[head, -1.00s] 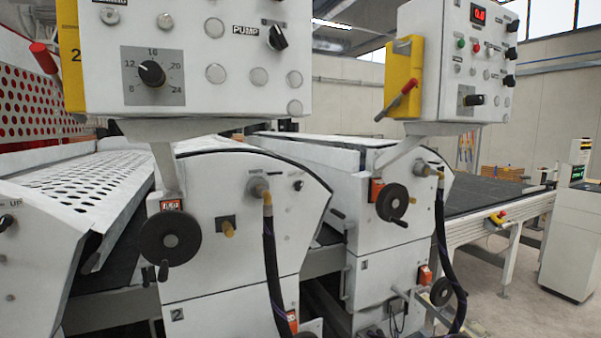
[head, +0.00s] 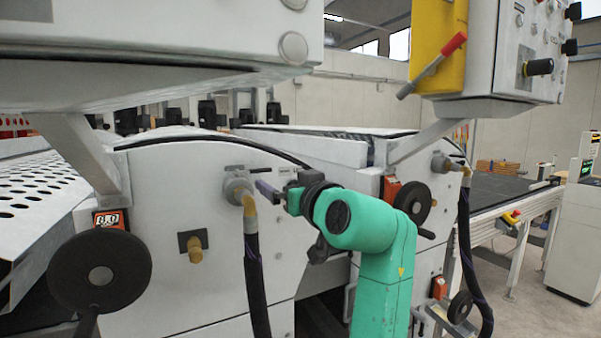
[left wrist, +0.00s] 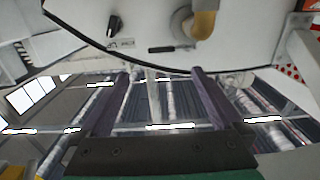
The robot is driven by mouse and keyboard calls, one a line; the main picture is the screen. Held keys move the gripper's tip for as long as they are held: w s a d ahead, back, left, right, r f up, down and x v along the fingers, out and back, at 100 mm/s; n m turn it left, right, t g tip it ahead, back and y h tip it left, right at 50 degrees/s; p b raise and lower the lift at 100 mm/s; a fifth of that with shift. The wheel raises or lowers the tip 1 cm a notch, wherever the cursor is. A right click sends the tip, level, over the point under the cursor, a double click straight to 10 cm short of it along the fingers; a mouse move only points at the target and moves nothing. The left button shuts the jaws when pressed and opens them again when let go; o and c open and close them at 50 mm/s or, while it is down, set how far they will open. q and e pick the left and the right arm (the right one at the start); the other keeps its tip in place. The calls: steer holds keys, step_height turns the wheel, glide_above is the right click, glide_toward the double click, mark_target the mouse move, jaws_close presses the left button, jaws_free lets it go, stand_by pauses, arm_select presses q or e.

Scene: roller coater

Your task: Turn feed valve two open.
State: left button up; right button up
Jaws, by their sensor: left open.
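The front panel (head: 180,210) of the nearer coating unit carries a grey hose fitting (head: 237,188) with a brass elbow and black hose. A small black knob (left wrist: 113,27) beside a small label shows in the left wrist view; the label is too small to read. I cannot confirm which part is feed valve two. In the head view my left gripper hides the knob. My left gripper (head: 266,189) is just right of the fitting; in the left wrist view its two purple fingers (left wrist: 161,74) stand apart with nothing held between them. My right gripper is not in view.
A black handwheel (head: 100,272) and a brass fitting (head: 195,250) are on the panel at left. A control box (head: 150,40) overhangs above. A conveyor (head: 480,205) runs at right.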

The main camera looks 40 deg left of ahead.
arm_select(q)
steer(key=p, duration=0.3)
glide_toward(261, 170)
steer(key=p+x, duration=0.3)
steer(key=x, duration=0.6)
steer(key=shift+w+a, duration=0.15)
steer(key=c, duration=0.5)
jaws_close()
